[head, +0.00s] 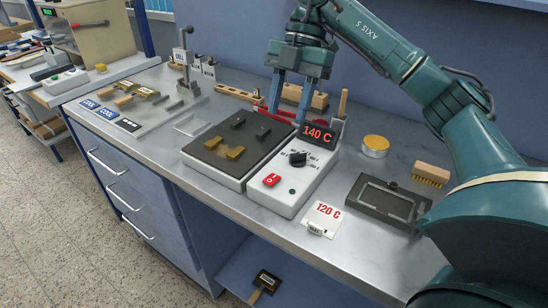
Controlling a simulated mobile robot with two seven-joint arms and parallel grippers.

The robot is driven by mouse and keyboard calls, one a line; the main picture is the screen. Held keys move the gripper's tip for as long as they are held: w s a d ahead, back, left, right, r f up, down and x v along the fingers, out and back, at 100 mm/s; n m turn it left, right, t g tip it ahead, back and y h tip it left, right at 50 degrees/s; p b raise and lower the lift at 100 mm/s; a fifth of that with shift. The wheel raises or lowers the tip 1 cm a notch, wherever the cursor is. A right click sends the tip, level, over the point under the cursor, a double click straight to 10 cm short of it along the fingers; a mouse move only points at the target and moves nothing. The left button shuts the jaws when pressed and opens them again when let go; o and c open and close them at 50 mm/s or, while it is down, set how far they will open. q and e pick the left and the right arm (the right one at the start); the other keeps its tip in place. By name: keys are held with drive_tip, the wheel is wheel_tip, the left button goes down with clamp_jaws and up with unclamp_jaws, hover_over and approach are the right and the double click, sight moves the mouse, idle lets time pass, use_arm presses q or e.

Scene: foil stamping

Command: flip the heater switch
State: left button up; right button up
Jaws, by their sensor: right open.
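The heater's white control box (285,201) stands in the middle of the bench. It has a red rocker switch (271,180) near its front left, a black knob (298,158) and a display (318,133) reading "140 C". Which way the switch is tipped is too small to tell. A dark hot plate (212,154) with brass pieces on it adjoins the box on the left. My right gripper (288,112) is open, fingers pointing down, behind the box and the plate and well back from the switch. My left gripper is not in view.
A red-handled tool (275,112) and wooden blocks (305,97) lie near my right fingers.

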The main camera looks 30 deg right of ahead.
sight(271, 179)
drive_tip(key=x, duration=1.1)
drive_tip(key=shift+s+a+f+b, duration=0.2)
drive_tip(key=shift+a+f+b, duration=0.05)
drive_tip(key=shift+a+b, duration=0.1)
drive_tip(key=shift+a+f, duration=0.2)
drive_tip(key=shift+f, duration=0.3)
drive_tip(key=shift+c, duration=0.4)
